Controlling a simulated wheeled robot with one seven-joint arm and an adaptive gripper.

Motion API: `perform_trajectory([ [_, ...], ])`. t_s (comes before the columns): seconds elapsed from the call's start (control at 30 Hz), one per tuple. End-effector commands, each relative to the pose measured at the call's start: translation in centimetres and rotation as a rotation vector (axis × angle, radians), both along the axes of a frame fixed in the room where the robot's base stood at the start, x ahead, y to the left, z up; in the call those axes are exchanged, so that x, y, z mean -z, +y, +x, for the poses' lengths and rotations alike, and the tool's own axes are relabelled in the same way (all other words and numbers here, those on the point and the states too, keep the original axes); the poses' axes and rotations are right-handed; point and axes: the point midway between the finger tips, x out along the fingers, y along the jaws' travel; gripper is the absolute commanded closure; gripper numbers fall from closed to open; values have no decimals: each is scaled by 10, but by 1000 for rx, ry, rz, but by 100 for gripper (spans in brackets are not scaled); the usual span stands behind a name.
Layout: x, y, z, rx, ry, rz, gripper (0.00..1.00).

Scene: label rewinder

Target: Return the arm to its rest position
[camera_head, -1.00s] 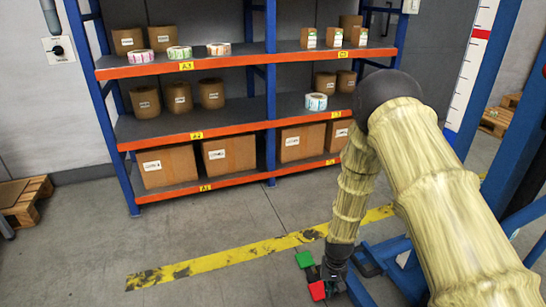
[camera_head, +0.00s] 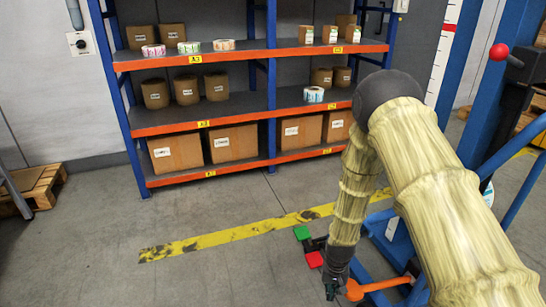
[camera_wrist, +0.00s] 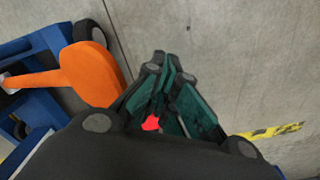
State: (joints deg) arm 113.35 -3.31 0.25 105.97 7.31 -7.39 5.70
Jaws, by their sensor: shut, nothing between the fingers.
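My arm, in a pale yellow ribbed cover, hangs down at the right of the head view. My gripper (camera_head: 332,291) is at its lower end, low over the floor. In the wrist view, my gripper (camera_wrist: 165,68) shows dark fingers with green pads, their tips together and nothing held. An orange lever (camera_head: 378,286) of a blue wheeled frame (camera_head: 392,240) is just right of the gripper. The lever (camera_wrist: 92,75) also shows left of the fingers in the wrist view. I cannot tell whether they touch.
A blue and orange shelf rack (camera_head: 235,165) with boxes and label rolls stands at the back. A yellow floor stripe (camera_head: 220,240) crosses open floor at the left. A wooden pallet (camera_head: 35,190) stands far left.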

Motion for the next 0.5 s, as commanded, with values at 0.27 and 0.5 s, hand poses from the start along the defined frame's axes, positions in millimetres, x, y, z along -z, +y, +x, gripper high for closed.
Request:
perform_trajectory([
  [0.27, 32, -8, -38, -11, 3, -7, 100],
  [0.5, 71, -17, -96, -34, 7, -13, 100],
])
